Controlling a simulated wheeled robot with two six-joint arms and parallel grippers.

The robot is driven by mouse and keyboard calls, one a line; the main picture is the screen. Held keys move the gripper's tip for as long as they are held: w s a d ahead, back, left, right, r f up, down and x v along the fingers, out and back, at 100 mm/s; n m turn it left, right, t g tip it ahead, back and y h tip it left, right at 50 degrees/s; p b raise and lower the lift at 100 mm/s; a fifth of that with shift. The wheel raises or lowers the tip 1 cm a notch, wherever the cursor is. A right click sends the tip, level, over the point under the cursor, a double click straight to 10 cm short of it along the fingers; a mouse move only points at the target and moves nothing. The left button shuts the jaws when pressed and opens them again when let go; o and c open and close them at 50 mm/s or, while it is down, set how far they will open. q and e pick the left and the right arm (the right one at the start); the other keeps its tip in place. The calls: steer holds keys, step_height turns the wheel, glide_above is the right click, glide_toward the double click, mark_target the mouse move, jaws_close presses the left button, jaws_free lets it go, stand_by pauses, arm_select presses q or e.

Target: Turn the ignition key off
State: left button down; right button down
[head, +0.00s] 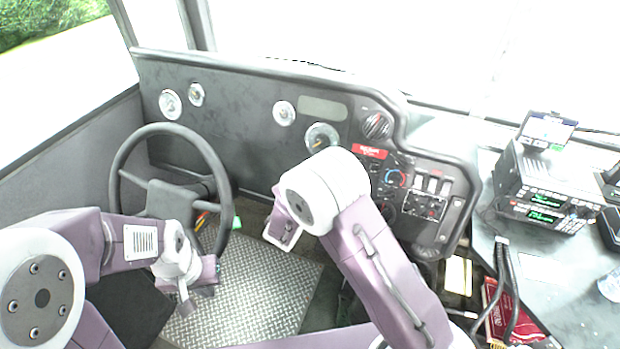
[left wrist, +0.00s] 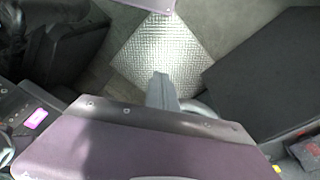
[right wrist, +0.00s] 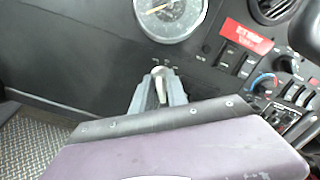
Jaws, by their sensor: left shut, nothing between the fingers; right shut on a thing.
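The ignition key (right wrist: 160,73) shows in the right wrist view as a small pale piece on the dark dashboard, below a round gauge (right wrist: 170,14). My right gripper (right wrist: 159,90) is shut on the key, with its fingers on both sides of it. In the head view my right arm hides the key and the right fingertips. My left gripper (head: 186,304) hangs low beside the steering wheel, shut and empty, pointing down. It also shows in the left wrist view (left wrist: 165,78) above the metal floor plate.
The steering wheel (head: 216,160) stands close to my left gripper. A red label (right wrist: 247,37) and a panel of switches and knobs (right wrist: 270,85) lie right of the key. Radios (head: 545,185) sit on the right counter. The treadplate floor (head: 240,290) is clear.

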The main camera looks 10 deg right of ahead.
steer(key=shift+n, duration=0.3)
steer(key=c, duration=1.6)
jaws_free()
steer(key=shift+o, duration=0.2)
steer(key=p+v, duration=0.1)
steer(key=v, duration=0.8)
steer(key=shift+p, duration=0.35)
